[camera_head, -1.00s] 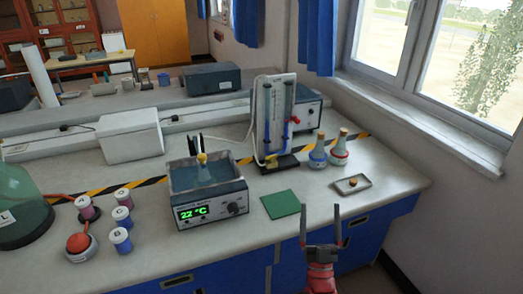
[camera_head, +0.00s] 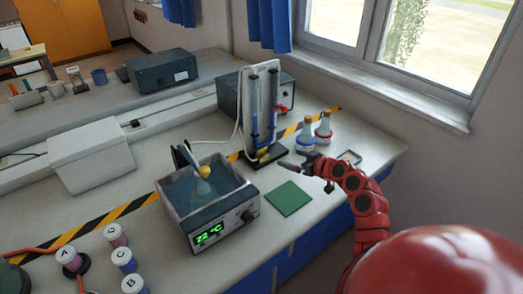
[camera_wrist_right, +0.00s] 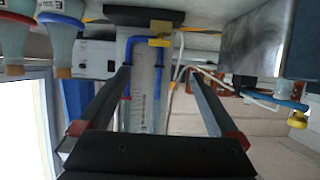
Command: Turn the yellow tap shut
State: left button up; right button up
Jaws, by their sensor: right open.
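The yellow tap (camera_head: 263,154) sits low on a stand with two upright blue-filled tubes (camera_head: 262,105). It also shows in the right wrist view (camera_wrist_right: 159,42), where the picture is upside down, beyond and between my fingers. My right gripper (camera_head: 289,160) is to the right of the tap in the head view, above the bench, with its fingers toward the stand. Its fingers are apart and empty in the wrist view (camera_wrist_right: 158,95), and the tap is not between their tips. My left gripper is not in view.
Two stoppered flasks, blue-ringed (camera_head: 306,136) and red-ringed (camera_head: 323,129), stand behind my right gripper. A green mat (camera_head: 289,198) lies in front. A small tray (camera_head: 350,158) is partly hidden by my arm.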

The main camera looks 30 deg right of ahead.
aim_at(262, 151)
jog(key=b+x, duration=0.6)
jog(key=x, duration=0.9)
jog(key=shift+w+f, duration=0.25)
jog(key=shift+w, duration=0.3)
jog(key=c, duration=1.4)
jog(key=shift+o, duration=0.2)
jog(key=m+h+p, duration=0.1)
jog(key=h+p, duration=0.1)
jog(key=p, duration=0.2)
jog(key=m+h+p, duration=0.2)
jog(key=p, duration=0.3)
jog(key=a+m+g+h+p, duration=0.1)
jog(key=m+h+p, duration=0.1)
jog(key=p, duration=0.2)
jog(key=shift+a+r, duration=0.15)
jog(key=shift+r, duration=0.2)
jog(key=shift+w+a+f+m+g+h+p, duration=0.15)
jog(key=shift+m+g+h+p, duration=0.1)
jog(key=shift+m+h+p, duration=0.4)
jog(key=shift+s+d+f+m+g+h+p, duration=0.15)
jog(key=shift+m+g+h+p, duration=0.1)
jog(key=shift+m+h+p, duration=0.35)
jog(key=shift+w+a+r, duration=0.1)
jog(key=shift+w, duration=0.05)
jog(key=shift+f, duration=0.2)
